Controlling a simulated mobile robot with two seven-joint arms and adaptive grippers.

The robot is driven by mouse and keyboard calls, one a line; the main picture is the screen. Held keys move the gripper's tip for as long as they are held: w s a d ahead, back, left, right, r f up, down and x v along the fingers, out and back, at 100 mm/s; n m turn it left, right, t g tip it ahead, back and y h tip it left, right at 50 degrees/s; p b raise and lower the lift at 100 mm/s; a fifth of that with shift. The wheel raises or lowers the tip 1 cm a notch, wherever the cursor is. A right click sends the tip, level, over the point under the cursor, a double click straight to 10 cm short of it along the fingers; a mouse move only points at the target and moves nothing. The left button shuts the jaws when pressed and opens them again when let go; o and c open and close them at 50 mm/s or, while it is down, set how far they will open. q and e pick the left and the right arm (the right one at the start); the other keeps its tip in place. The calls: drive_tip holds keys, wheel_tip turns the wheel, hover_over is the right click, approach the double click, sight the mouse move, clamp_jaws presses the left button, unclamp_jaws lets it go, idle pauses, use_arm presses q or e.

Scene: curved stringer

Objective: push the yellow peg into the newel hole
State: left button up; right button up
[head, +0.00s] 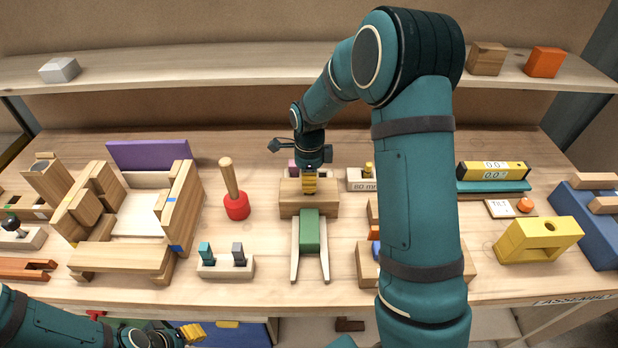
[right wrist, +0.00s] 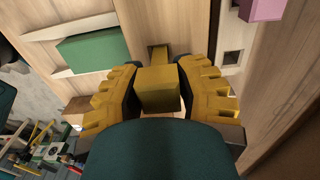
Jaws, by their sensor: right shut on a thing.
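My right gripper (head: 310,186) points down over a wooden block (head: 325,208), which appears to be the newel. In the right wrist view its yellow fingers (right wrist: 158,95) are shut on the square yellow peg (right wrist: 160,86). A small ochre square patch (right wrist: 157,52) shows just beyond the peg on the wood; I cannot tell whether it is a hole or part of a peg. The peg's lower end is hidden, so its depth in the hole cannot be told. My left gripper (head: 191,333) is at the bottom left, below the table edge, its jaw opening unclear.
A green block (head: 309,231) between light rails stands before the newel. A pink peg (right wrist: 262,9) and a square hole (right wrist: 232,57) are beside it. A red-based mallet (head: 236,204) stands left; a block marked 60 mm (head: 361,185) stands right.

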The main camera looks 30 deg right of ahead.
drive_tip(key=shift+f+b, duration=0.55)
drive_tip(key=shift+f, duration=0.45)
drive_tip(key=o, duration=1)
drive_tip(key=shift+o, duration=0.2)
wheel_tip(320, 180, up, 12)
drive_tip(key=shift+w, duration=0.1)
